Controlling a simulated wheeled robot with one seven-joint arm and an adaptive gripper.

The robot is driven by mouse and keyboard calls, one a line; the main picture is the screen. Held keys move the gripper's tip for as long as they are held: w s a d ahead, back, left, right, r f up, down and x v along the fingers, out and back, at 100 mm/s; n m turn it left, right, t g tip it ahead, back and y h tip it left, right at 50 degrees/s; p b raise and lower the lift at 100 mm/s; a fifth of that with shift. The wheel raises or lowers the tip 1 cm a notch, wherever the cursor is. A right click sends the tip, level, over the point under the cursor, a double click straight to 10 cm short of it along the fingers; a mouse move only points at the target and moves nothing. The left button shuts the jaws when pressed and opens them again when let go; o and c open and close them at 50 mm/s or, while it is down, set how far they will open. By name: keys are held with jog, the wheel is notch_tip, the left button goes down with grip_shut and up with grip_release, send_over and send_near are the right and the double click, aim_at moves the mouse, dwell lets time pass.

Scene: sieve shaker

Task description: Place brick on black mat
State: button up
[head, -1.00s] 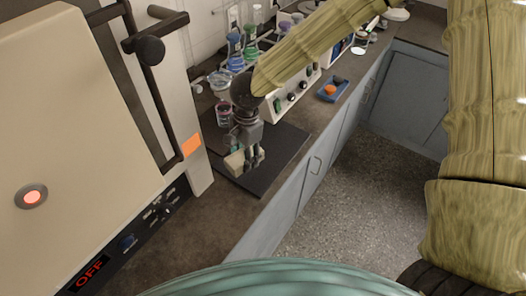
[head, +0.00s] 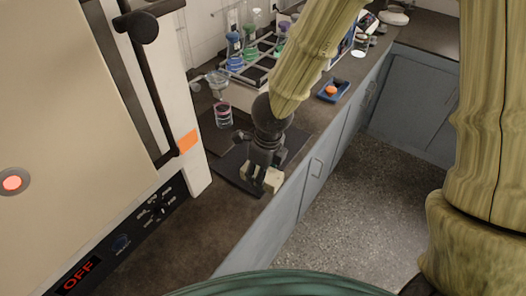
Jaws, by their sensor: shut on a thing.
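The brick (head: 272,180) is a pale beige block. My gripper (head: 262,178) points down and is shut on it, in the head view's middle. The black mat (head: 228,168) is a thin dark sheet on the counter. The brick is over the mat's front part, near its front edge. I cannot tell whether the brick touches the mat or hangs just above it. My gripper and arm hide part of the mat.
A large beige machine (head: 60,130) with an OFF display stands at left. Flasks in a rack (head: 250,55) are at the back. A blue tray (head: 332,91) lies right along the counter (head: 185,225).

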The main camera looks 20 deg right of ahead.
jog(key=shift+w+d+m, duration=0.1)
jog(key=shift+d+m, duration=0.15)
jog(key=shift+m, duration=0.15)
jog(key=w+d+p, duration=0.1)
jog(key=w, duration=0.4)
jog(key=w+d+f+p, duration=0.1)
jog(key=w+d+p, duration=0.1)
jog(key=w, duration=0.3)
jog(key=w+d+p, duration=0.1)
jog(key=w+p, duration=0.1)
jog(key=w, duration=0.2)
jog(key=shift+w+d+f, duration=0.2)
jog(key=shift+w+d, duration=0.05)
jog(key=shift+w, duration=0.15)
jog(key=shift+f+p, duration=0.55)
jog(key=shift+f, duration=1.25)
jog(key=o, duration=1.2)
jog(key=shift+f, duration=0.1)
notch_tip(320, 180, up, 12)
jog(key=s+b, duration=0.1)
jog(key=shift+d, duration=0.45)
